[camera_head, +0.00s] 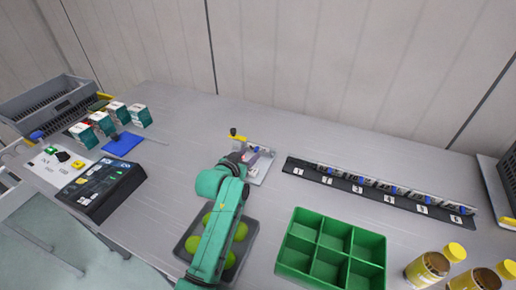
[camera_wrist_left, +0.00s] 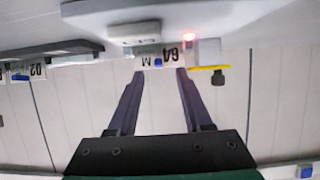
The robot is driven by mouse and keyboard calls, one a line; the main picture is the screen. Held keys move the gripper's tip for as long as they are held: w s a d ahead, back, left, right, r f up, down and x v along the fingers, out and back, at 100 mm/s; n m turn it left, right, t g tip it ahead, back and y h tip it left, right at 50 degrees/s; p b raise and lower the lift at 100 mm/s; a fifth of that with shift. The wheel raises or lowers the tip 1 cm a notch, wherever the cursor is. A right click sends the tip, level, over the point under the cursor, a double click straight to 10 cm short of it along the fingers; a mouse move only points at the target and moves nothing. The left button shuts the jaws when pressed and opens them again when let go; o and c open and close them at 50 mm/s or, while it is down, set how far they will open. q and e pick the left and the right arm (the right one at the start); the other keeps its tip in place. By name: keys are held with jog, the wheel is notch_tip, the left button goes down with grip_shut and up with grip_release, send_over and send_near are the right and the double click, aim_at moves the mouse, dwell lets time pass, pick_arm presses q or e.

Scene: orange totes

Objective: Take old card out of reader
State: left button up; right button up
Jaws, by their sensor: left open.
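The reader (camera_head: 262,172) is a small pale device on a light plate in the middle of the bench, with a yellow and black part at its back left. In the left wrist view, which looks upside down, the reader (camera_wrist_left: 208,50) shows a red light and a yellow edge. A white card (camera_wrist_left: 160,56) marked "64" and "M" sticks out beside it. My left gripper (camera_wrist_left: 160,76) is open, its two dark fingertips on either side of the card's lower edge. In the head view my left gripper (camera_head: 250,156) is at the reader and partly hides it. Contact with the card cannot be told.
A dark strip with numbered slots (camera_head: 375,192) lies right of the reader. A green divided tray (camera_head: 298,256) and yellow-capped bottles (camera_head: 428,268) stand in front. A grey tray (camera_head: 183,247) with green balls is under my arm. Boxes (camera_head: 82,134) and a dark panel (camera_head: 104,190) are left.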

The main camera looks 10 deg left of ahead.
aim_at(255, 150)
pick_arm(q)
jog(key=x, duration=0.3)
jog(key=shift+w+d+f, duration=0.15)
jog(key=shift+w+d, duration=0.05)
jog(key=shift+w, duration=0.1)
jog(key=shift+s, duration=0.1)
grip_shut()
